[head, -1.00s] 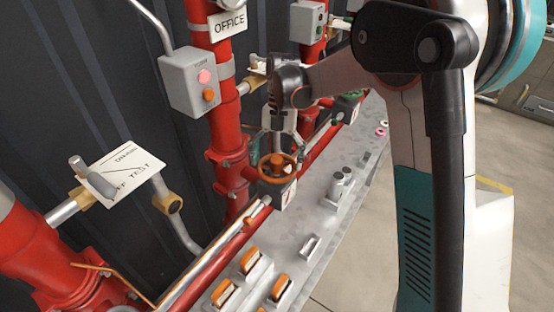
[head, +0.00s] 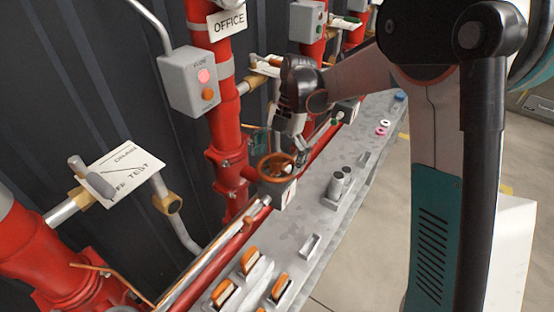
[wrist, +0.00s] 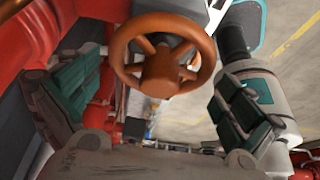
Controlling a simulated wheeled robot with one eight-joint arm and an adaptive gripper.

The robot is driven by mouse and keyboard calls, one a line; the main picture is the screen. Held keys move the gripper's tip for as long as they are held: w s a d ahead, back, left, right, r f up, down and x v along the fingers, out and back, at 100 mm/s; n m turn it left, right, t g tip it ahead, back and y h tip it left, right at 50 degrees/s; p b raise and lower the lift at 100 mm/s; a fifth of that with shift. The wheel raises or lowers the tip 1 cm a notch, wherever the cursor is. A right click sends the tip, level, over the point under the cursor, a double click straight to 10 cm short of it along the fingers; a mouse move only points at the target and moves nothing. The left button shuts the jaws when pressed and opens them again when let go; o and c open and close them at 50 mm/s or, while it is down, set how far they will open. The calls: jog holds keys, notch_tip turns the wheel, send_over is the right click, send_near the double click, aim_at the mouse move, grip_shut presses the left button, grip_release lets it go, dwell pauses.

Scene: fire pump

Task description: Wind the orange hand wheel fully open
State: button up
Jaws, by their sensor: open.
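The orange hand wheel (head: 276,167) has spokes and a round hub and sits on a grey box-like body on the red pipework above the bench. My gripper (head: 284,146) hangs just above and behind it in the head view. In the wrist view, the wheel (wrist: 163,55) lies between my two spread, green-padded fingers. A gap shows between each finger and the rim there, so my gripper (wrist: 157,85) is open and holds nothing. In the head view, my wrist and fingers overlap, so the far finger is partly hidden.
A red vertical pipe (head: 226,125) and a grey switch box (head: 190,82) with a lit lamp stand left of the wheel. Orange-topped switches (head: 250,260) sit nearer. The bench between them is mostly bare.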

jog(key=m+t+y, duration=0.1)
jog(key=m, duration=0.3)
jog(key=shift+s, duration=0.1)
jog(key=m+t, duration=0.1)
jog(key=m, duration=0.1)
jog(key=m+t+y, duration=0.1)
jog(key=m, duration=0.2)
jog(key=shift+s, duration=0.1)
jog(key=m+t, duration=0.2)
jog(key=m, duration=0.3)
jog(key=shift+a, duration=0.1)
jog(key=m+t, duration=0.1)
jog(key=m, duration=0.1)
jog(key=m+h, duration=0.1)
jog(key=m, duration=0.2)
jog(key=shift+t, duration=0.4)
jog(key=c, duration=1.2)
jog(key=shift+s, duration=0.1)
